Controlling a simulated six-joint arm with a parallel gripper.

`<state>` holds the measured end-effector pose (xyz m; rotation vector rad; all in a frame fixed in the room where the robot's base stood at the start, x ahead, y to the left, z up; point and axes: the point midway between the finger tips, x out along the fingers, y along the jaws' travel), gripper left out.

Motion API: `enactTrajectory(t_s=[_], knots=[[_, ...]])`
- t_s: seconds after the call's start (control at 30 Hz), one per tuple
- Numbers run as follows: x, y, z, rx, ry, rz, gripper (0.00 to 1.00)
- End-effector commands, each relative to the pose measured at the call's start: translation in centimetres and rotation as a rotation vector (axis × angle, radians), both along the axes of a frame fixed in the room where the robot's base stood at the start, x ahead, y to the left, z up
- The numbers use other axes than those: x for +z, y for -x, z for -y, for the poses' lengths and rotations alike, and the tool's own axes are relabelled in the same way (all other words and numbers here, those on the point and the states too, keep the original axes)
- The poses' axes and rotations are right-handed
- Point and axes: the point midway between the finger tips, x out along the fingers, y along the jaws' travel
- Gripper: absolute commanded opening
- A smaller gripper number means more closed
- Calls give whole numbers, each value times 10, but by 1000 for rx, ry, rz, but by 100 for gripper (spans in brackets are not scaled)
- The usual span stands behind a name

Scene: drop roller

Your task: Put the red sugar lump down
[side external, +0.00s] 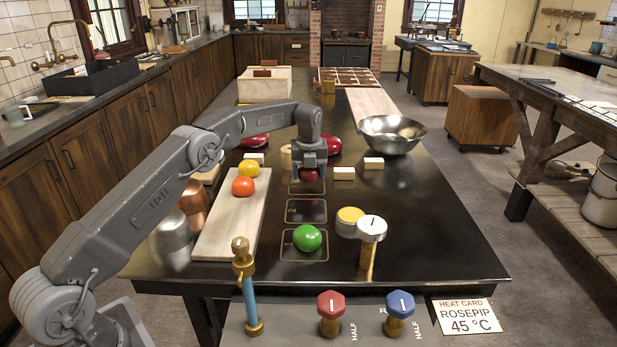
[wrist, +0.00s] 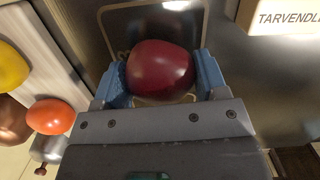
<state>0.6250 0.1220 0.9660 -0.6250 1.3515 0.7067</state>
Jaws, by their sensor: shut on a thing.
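A dark red lump (wrist: 160,68) sits between the blue fingertips of my gripper (wrist: 162,80). In the side view my gripper (side external: 309,168) points down and is shut on this lump (side external: 310,175). It is over or close to the farthest outlined square (side external: 306,188) on the dark table; I cannot tell whether the lump touches the table. The middle square (side external: 305,211), marked 2, is empty. A green lump (side external: 307,237) lies on the nearest square.
A pale board (side external: 222,228) on the left holds an orange-red lump (side external: 243,187) and a yellow one (side external: 249,169). A metal bowl (side external: 391,134) stands at the right. Small pale blocks (side external: 344,173) lie nearby. Knobs (side external: 331,312) line the front panel.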

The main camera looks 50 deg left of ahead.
Motion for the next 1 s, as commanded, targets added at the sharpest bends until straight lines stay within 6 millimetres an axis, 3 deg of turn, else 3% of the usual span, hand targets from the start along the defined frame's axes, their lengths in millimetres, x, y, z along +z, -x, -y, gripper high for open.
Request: enactTrajectory(t_s=[0.13,0.53,0.57,0.6,0.8,1.0], knots=[[-15,0,0,0,0,0,40],[-20,0,-1,0,0,1,40],[-20,0,-1,0,0,1,67],[-20,0,-1,0,0,1,71],[-20,0,-1,0,0,1,90],[-20,0,-1,0,0,1,92]])
